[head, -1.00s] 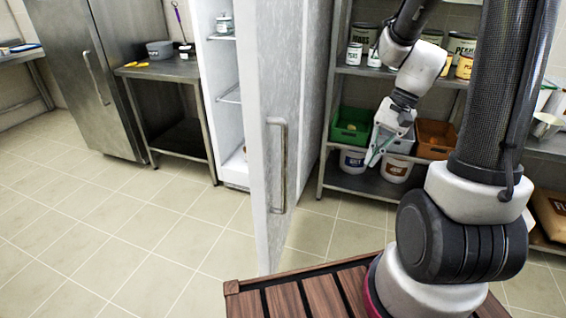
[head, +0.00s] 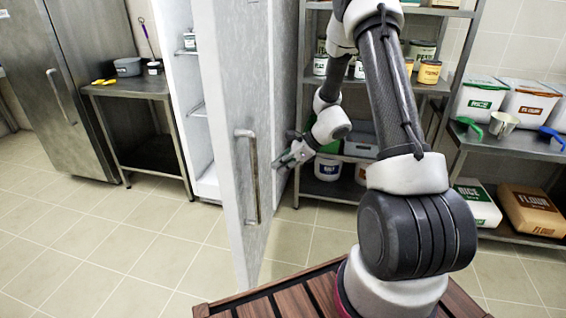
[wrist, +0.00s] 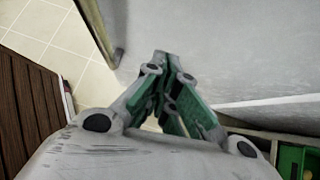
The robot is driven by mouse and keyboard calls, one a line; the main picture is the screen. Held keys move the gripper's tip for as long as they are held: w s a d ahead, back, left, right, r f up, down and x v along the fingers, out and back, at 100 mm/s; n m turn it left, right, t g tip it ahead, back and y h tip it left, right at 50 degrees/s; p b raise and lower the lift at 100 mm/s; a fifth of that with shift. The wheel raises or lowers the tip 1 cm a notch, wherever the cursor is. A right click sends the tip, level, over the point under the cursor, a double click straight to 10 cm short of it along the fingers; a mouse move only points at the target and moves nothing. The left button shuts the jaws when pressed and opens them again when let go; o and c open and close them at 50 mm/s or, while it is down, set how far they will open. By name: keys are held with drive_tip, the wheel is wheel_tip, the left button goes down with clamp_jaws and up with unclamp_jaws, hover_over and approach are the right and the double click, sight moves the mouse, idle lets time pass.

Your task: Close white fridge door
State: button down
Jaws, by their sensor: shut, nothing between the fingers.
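The white fridge (head: 178,100) stands at centre left with its door open toward me, and its lit shelves show left of the door. The door (head: 225,110) shows its grey-white outer face, with a vertical metal handle (head: 250,175) near its free edge. My gripper (head: 283,160) is right of the handle, beside the outer face. In the wrist view my closed fingers (wrist: 163,62) point at the door face (wrist: 220,45), with the handle (wrist: 112,35) to their upper left. Nothing is between the fingers. I cannot tell whether the fingertips touch the door.
A steel shelf rack (head: 420,85) with cans and bins stands behind my arm on the right. A steel table (head: 125,88) and a steel cabinet (head: 55,80) are left of the fridge. The tiled floor (head: 110,235) left of the door is clear.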

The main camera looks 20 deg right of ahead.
sight(249, 180)
drive_tip(key=shift+w+a+f, duration=0.6)
drive_tip(key=shift+w+a, duration=0.05)
drive_tip(key=shift+a, duration=0.45)
drive_tip(key=shift+w+a+f, duration=0.6)
drive_tip(key=shift+a+f, duration=0.05)
drive_tip(key=shift+a, duration=0.45)
drive_tip(key=shift+w+a+f, duration=0.6)
drive_tip(key=shift+w+a, duration=0.05)
drive_tip(key=shift+a, duration=0.45)
drive_tip(key=shift+a, duration=0.1)
